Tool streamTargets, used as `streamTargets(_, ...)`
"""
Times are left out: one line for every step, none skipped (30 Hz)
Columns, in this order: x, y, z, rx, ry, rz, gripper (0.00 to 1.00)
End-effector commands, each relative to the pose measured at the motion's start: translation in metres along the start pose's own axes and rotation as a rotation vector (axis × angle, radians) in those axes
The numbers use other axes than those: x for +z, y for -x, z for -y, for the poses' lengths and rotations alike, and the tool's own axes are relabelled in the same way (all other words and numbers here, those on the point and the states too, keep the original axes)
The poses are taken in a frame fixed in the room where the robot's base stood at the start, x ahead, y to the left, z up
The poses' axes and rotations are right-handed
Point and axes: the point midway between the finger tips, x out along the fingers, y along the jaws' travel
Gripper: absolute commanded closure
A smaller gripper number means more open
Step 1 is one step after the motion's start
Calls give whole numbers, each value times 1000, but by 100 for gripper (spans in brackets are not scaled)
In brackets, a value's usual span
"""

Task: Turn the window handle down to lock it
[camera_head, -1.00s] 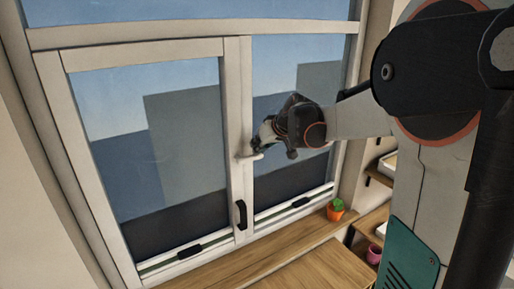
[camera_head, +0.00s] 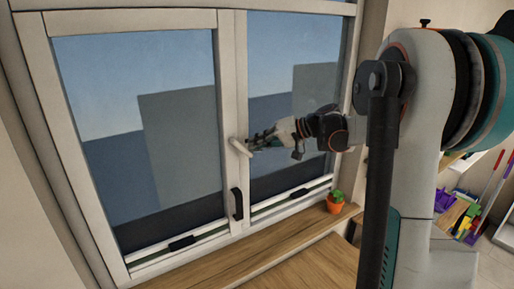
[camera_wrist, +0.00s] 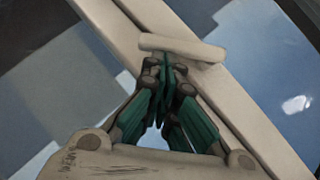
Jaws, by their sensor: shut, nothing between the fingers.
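The white window handle (camera_head: 240,147) is on the middle upright of the white window frame. Its lever slants down to the right from its pivot, neither level nor straight down. My gripper (camera_head: 250,146) is at the right side of the lever, close to it. In the wrist view, the handle (camera_wrist: 183,47) lies across the frame just beyond my fingertips (camera_wrist: 166,65). The fingers are together with nothing between them. I cannot tell whether they touch the lever.
A black pull (camera_head: 237,204) sits lower on the same upright, and black catches (camera_head: 182,243) line the bottom rails. A small cactus in an orange pot (camera_head: 335,207) stands on the wooden sill (camera_head: 225,262) at the right. The glass around the handle is unobstructed.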

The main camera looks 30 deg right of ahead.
Motion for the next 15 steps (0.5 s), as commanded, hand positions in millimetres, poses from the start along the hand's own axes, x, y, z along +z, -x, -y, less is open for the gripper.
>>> streamTargets(4,-4,-8,-31,-30,0,100)
streamTargets(5,-6,-10,-51,-51,-1,100)
streamTargets(7,-7,-11,-78,-77,0,100)
streamTargets(9,-9,-12,-98,-97,0,100)
streamTargets(10,-10,-13,-119,-117,0,100)
streamTargets(12,-12,-15,-146,-144,0,100)
streamTargets(13,-13,-16,-165,-164,1,100)
streamTargets(14,-14,-16,-185,-183,0,100)
streamTargets(16,-16,-18,-211,-210,0,100)
streamTargets(17,-17,-18,-229,-228,0,100)
streamTargets(19,-18,-19,-249,-248,1,100)
streamTargets(20,-20,-19,-273,-272,1,100)
streamTargets(21,-21,-20,-290,-289,1,100)
streamTargets(22,-22,-20,-308,-307,1,100)
streamTargets(24,-24,-20,-329,-328,1,100)
